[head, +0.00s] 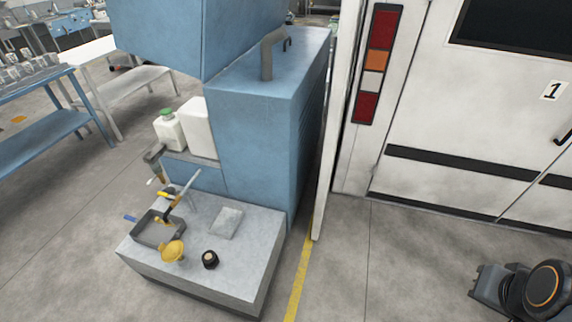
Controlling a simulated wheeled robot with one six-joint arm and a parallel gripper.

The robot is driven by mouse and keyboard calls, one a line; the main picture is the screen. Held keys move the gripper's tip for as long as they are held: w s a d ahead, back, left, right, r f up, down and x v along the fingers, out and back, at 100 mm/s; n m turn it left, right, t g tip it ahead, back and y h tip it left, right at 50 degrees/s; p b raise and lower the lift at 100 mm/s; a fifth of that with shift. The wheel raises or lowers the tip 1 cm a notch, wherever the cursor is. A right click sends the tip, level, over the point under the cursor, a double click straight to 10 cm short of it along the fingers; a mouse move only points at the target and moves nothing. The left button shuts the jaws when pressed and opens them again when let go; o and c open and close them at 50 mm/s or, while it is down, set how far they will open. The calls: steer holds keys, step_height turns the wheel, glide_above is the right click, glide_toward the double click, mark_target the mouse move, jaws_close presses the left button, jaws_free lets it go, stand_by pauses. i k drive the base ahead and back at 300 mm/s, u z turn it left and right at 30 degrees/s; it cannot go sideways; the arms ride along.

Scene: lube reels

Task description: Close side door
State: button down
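A white door panel (327,150) stands open, seen nearly edge-on, between the blue cabinet and the white vehicle (425,115). It sticks out from the vehicle's rear corner, beside the tail lights (376,62). Its lower end hangs near the yellow floor line. Whether it touches the cabinet cannot be told. Part of my arm with a dark, orange-ringed joint (542,287) shows at the lower right, well apart from the door. The grey piece at its left may be my gripper (484,284), but its fingers cannot be made out.
A blue cabinet (255,130) with a grey low platform (240,265) stands left of the door. The platform bears a tray, a yellow funnel and a small dark cap. White jugs (199,128) stand behind. Blue benches (50,140) are far left. Floor (400,260) before the vehicle is clear.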

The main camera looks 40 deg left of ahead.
mark_target(352, 13)
steer(key=u, duration=0.15)
steer(key=i, duration=1.45)
steer(key=u, duration=3.05)
